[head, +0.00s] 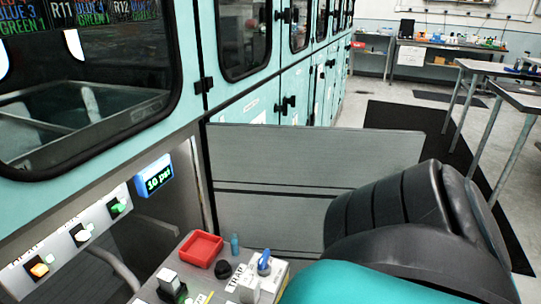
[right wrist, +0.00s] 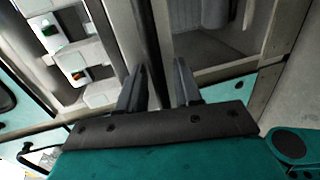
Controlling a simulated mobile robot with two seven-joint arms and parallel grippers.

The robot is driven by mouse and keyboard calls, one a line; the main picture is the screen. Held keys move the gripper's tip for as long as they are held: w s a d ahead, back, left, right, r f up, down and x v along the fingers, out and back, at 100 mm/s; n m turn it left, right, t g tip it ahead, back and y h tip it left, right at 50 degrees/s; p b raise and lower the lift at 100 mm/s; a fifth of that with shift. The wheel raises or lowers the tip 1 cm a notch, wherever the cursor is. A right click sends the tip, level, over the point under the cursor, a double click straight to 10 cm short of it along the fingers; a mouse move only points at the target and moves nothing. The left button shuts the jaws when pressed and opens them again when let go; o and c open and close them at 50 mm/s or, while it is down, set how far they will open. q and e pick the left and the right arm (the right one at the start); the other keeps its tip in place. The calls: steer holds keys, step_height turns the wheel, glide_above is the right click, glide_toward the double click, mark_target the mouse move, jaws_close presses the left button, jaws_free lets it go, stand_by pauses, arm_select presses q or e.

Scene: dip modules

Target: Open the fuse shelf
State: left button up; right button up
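I cannot tell for sure which part is the fuse shelf. In the head view a flat grey panel (head: 290,150) with dark horizontal seams stands out from the teal machine (head: 240,105). My right arm covers its lower right part. My right gripper (right wrist: 158,88) shows in the right wrist view, its two dark fingers apart. A dark upright bar (right wrist: 145,40) shows behind the gap between the fingers, and I see nothing clearly gripped. A grey recess (right wrist: 215,35) lies beyond, to the right of the bar. My right gripper is hidden in the head view. My left gripper is in neither view.
A small bench (head: 185,270) at the bottom carries a red tray (head: 200,249), a blue-handled valve (head: 264,262) and switches. A blue pressure display (head: 155,177) and lit switches (head: 78,235) are at left. Worktables (head: 485,69) stand at the far right, past a dark floor mat (head: 405,128).

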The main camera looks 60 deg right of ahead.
steer(key=v, duration=1.3)
steer(key=shift+d, duration=0.1)
